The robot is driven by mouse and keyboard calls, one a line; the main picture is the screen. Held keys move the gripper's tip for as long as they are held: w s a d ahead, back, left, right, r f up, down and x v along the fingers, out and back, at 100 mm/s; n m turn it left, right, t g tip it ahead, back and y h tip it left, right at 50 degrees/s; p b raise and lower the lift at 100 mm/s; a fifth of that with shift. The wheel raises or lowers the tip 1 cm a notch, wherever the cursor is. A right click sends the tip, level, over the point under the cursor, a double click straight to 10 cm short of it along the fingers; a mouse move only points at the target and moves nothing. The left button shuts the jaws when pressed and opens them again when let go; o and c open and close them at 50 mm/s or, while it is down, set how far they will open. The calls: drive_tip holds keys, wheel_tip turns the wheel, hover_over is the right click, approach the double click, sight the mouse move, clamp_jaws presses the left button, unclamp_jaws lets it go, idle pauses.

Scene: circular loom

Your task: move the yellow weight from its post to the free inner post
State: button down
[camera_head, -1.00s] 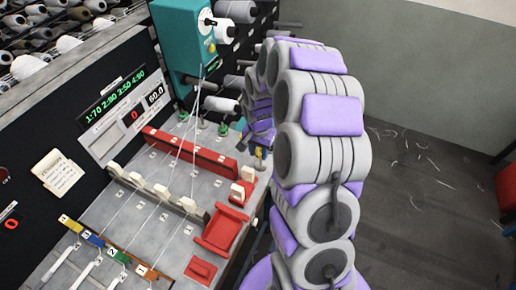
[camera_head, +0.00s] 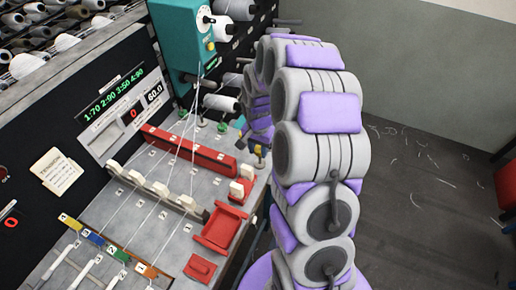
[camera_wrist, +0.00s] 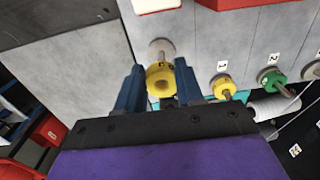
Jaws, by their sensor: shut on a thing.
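A yellow ring-shaped weight (camera_wrist: 160,80) sits between the two blue fingers of my gripper (camera_wrist: 159,72) in the wrist view. The gripper is shut on it. A short metal post (camera_wrist: 162,48) on a round base is right behind the weight, in line with it. I cannot tell how far the post enters the weight. A second yellow weight (camera_wrist: 223,88) is on the post marked 1, to the right. In the head view, my gripper (camera_head: 256,150) is small at the panel's right edge, with a bit of yellow at it.
A green weight (camera_wrist: 272,81) is on the post marked 2. A white spool (camera_wrist: 272,106) is close by at the right. A red tray (camera_head: 221,229) and white pegs on a red block (camera_head: 236,198) stand near the panel edge. Threads run down from the teal unit (camera_head: 183,40).

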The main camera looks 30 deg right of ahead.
sight(258, 151)
drive_tip(key=shift+d+f, duration=0.1)
drive_tip(key=shift+f, duration=0.2)
drive_tip(key=shift+f, duration=0.3)
drive_tip(key=shift+f, duration=0.6)
idle(0.5)
drive_tip(key=shift+f+b, duration=0.45)
drive_tip(key=shift+f, duration=0.3)
drive_tip(key=c, duration=0.6)
unclamp_jaws()
wheel_tip(258, 151, up, 17)
drive_tip(key=shift+w+r+p, duration=0.1)
drive_tip(key=shift+p, duration=0.7)
